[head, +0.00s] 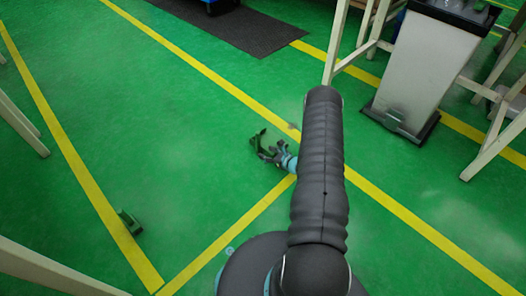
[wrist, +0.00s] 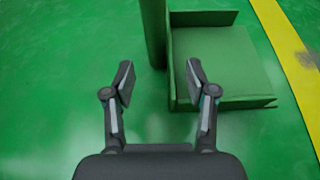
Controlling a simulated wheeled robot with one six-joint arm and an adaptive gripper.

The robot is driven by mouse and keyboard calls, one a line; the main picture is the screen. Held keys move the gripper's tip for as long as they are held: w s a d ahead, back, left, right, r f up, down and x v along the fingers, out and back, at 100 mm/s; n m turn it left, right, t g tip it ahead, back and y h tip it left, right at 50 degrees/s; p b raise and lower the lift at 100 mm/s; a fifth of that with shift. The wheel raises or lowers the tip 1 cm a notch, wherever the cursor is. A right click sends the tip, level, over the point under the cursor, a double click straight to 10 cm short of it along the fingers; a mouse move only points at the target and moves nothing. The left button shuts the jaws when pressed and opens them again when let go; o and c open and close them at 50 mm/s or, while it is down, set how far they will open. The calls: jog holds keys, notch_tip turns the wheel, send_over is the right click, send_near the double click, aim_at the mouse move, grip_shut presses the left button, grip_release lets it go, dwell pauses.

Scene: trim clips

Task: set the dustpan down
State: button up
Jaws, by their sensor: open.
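A green dustpan (wrist: 225,50) shows in the wrist view, its flat pan to the right and its handle (wrist: 154,30) at the top middle, beyond my fingertips. It appears to rest on the green floor. My gripper (wrist: 158,80) is open, with clear floor between its fingers; the right finger overlaps the pan's left side in the picture. In the head view the dustpan (head: 258,141) is at the tip of my gripper (head: 266,152), by the yellow line. My arm hides part of that area.
A small green object (head: 130,221) lies on the left yellow line. A grey bin (head: 421,75) with a black base stands at the upper right beside white table legs (head: 338,42). A dark mat (head: 235,25) lies at the back. Open green floor spreads to the left of my gripper.

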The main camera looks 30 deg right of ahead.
jog(key=v, duration=0.7)
jog(key=shift+s+d+r+p, duration=0.1)
jog(key=shift+s+r+p, duration=0.1)
jog(key=shift+s+p, duration=0.15)
jog(key=s+a+r+n+g+y, duration=0.1)
jog(key=a+r+n+g+y, duration=0.15)
jog(key=a+r+n, duration=0.7)
jog(key=a+r+n+g+y, duration=0.1)
jog(key=a+r+n+g, duration=0.2)
jog(key=r, duration=1.1)
jog(key=s+a+r+n+g+y, duration=0.1)
jog(key=a+r+n+g+y, duration=0.15)
jog(key=a+r+n, duration=0.5)
jog(key=s+a+r+n+g+h, duration=0.1)
jog(key=s+a+r+n+h, duration=0.15)
jog(key=s+r, duration=0.4)
jog(key=s+a+r+n+g+h, duration=0.25)
jog(key=s+r, duration=0.25)
jog(key=r, duration=0.3)
jog(key=s+d+r+n+t+h, duration=0.2)
jog(key=s+r+n+t+h, duration=0.2)
jog(key=s, duration=1)
notch_tip(320, 180, up, 4)
jog(key=n+h, duration=0.1)
jog(key=n, duration=0.2)
jog(key=shift+f, duration=0.2)
